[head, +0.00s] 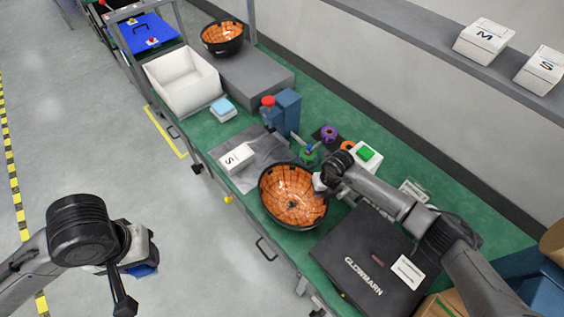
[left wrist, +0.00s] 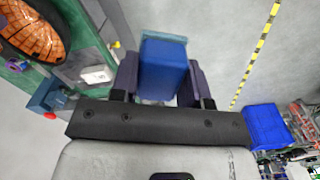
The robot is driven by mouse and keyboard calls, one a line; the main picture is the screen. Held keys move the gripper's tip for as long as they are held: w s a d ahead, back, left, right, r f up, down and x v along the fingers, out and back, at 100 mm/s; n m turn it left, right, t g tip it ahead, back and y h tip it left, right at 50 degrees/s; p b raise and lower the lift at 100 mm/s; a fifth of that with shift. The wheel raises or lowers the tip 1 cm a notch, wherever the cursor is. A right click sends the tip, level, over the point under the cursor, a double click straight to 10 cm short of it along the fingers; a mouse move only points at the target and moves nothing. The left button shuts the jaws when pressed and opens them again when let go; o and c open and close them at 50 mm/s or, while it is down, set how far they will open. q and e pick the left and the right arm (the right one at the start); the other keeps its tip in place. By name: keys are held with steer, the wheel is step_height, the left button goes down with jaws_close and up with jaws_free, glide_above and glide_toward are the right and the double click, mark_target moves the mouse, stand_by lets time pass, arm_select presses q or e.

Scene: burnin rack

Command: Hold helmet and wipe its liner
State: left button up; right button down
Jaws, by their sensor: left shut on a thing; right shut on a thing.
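An upturned black helmet (head: 293,197) with an orange liner lies open side up on the green bench. It also shows at the upper left of the left wrist view (left wrist: 34,35). My right gripper (head: 320,184) is shut on the helmet's right rim; the fingertips are partly hidden by the wrist. My left gripper (head: 135,272) is off the bench's front edge, over the floor, apart from the helmet. It is shut on a blue block (left wrist: 164,68) with a paler blue-green edge, which shows between both fingers in the left wrist view.
A second orange-lined helmet (head: 222,37) stands on a grey block (head: 248,78) at the back. A white bin (head: 183,82), a light-blue pad (head: 222,109) and a white "S" box (head: 237,158) lie left of the helmet. A black case (head: 365,258) lies right of it.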

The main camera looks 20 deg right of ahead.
steer(key=c, duration=1.3)
jaws_free()
arm_select(q)
steer(key=shift+a, duration=0.15)
arm_select(e)
steer(key=shift+o, duration=1.1)
step_height(320, 180, up, 12)
steer(key=d, duration=0.1)
steer(key=shift+d, duration=0.3)
